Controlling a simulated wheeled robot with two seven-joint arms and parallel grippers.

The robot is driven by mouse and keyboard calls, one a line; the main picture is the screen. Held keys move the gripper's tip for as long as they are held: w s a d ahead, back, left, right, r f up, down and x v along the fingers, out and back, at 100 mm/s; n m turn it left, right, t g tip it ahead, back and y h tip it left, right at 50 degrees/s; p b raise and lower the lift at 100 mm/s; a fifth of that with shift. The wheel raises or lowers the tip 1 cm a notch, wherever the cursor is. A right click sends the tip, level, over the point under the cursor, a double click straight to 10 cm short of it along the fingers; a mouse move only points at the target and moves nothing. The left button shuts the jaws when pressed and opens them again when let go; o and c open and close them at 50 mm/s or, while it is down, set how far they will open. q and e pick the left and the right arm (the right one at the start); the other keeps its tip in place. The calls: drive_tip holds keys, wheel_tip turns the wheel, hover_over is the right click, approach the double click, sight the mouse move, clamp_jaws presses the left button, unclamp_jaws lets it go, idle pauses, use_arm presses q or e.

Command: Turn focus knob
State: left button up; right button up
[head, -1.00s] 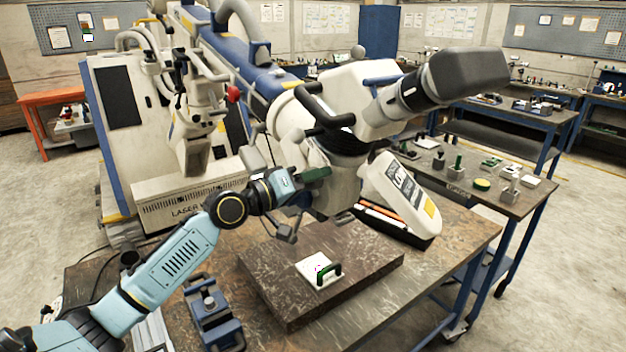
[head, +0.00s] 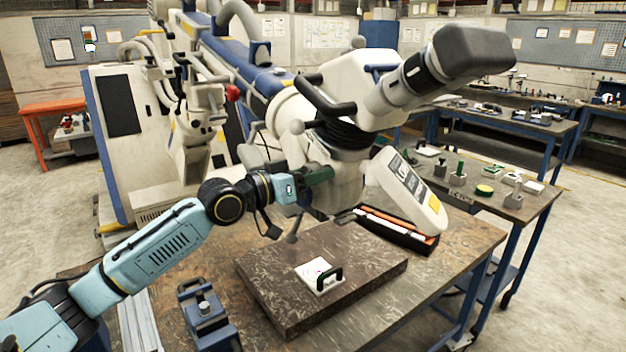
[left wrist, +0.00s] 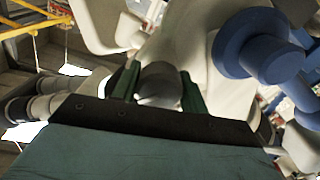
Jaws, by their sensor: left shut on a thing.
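The white microscope head (head: 357,95), with a dark eyepiece (head: 470,58), hangs on a boom over the bench. My left gripper (head: 320,175) reaches in from the left at its lower left side. In the left wrist view, the two green fingers (left wrist: 160,92) stand on either side of a grey rounded knob (left wrist: 160,82) and are shut on it. The knob's far end is hidden by the fingers and the gripper body. In the head view the gripper covers the knob. My right gripper is not in view.
A dark slab (head: 350,300) on the bench (head: 455,245) carries a white plate (head: 312,280) with a dark handle. A blue fixture (head: 207,318) stands left of it. A black tray (head: 405,240) holds pens. In the left wrist view, a blue knob (left wrist: 262,45) is close on the right.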

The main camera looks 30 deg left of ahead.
use_arm(q)
drive_tip(key=shift+m, duration=0.3)
drive_tip(key=o, duration=1)
drive_tip(key=shift+b+v, duration=1.75)
drive_tip(key=shift+v, duration=4.95)
